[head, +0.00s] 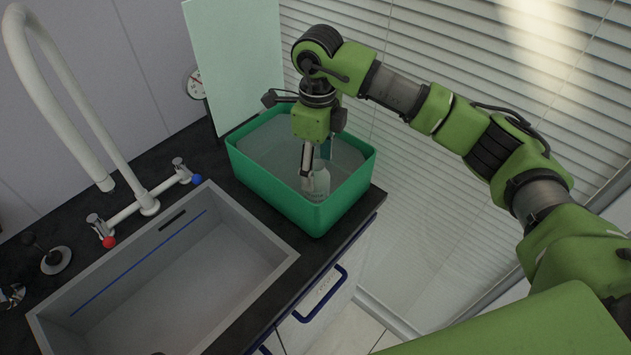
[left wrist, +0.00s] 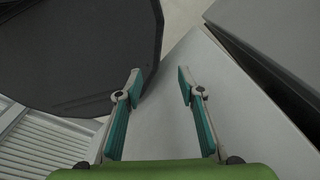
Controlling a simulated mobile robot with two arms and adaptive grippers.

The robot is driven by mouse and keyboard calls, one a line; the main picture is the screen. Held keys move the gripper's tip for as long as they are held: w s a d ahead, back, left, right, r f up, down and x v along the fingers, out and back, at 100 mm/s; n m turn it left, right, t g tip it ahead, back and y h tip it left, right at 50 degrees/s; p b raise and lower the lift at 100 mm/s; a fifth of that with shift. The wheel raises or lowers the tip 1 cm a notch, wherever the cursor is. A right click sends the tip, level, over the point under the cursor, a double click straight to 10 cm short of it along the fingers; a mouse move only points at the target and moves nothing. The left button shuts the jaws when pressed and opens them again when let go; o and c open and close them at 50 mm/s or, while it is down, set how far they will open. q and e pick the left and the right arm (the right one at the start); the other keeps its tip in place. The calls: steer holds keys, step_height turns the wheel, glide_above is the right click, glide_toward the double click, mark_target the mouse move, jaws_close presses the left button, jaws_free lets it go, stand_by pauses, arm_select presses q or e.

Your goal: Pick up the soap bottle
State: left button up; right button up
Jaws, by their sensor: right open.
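A pale, see-through bottle (head: 320,184), seemingly the soap bottle, stands inside the green tub (head: 322,218) near its front right wall. My right gripper (head: 316,168) points down into the tub, right at the bottle's upper part. It is open, and its fingers partly hide the bottle. I cannot tell whether they touch it. My left gripper (left wrist: 160,80) shows in the left wrist view, open with nothing between its fingers. It is not in the head view.
The tub stands on a dark counter (head: 366,212) near its right edge. Left of it are a grey sink (head: 190,275) and a tall white faucet (head: 120,165). A pale upright panel (head: 235,60) stands behind the tub, and window blinds (head: 450,60) lie beyond.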

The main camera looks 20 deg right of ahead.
mark_target(317, 193)
step_height(317, 193, down, 4)
steer(key=shift+r+p, duration=0.1)
steer(key=shift+p, duration=0.2)
steer(key=shift+w+f, duration=0.1)
steer(key=shift+f, duration=0.15)
steer(key=f+p, duration=0.1)
steer(key=f, duration=0.1)
steer(key=f+p, duration=0.1)
steer(key=f, duration=0.1)
steer(key=shift+s, duration=0.4)
steer(key=shift+f, duration=0.4)
steer(key=shift+w+f, duration=0.1)
steer(key=shift+f, duration=0.05)
steer(key=shift+c, duration=0.2)
steer(key=c, duration=1.2)
steer(key=shift+c, duration=1.2)
arm_select(q)
steer(key=r, duration=0.3)
steer(key=shift+s+r, duration=0.2)
steer(key=shift+s, duration=0.05)
steer(key=shift+f, duration=0.1)
arm_select(e)
steer(key=shift+r, duration=0.2)
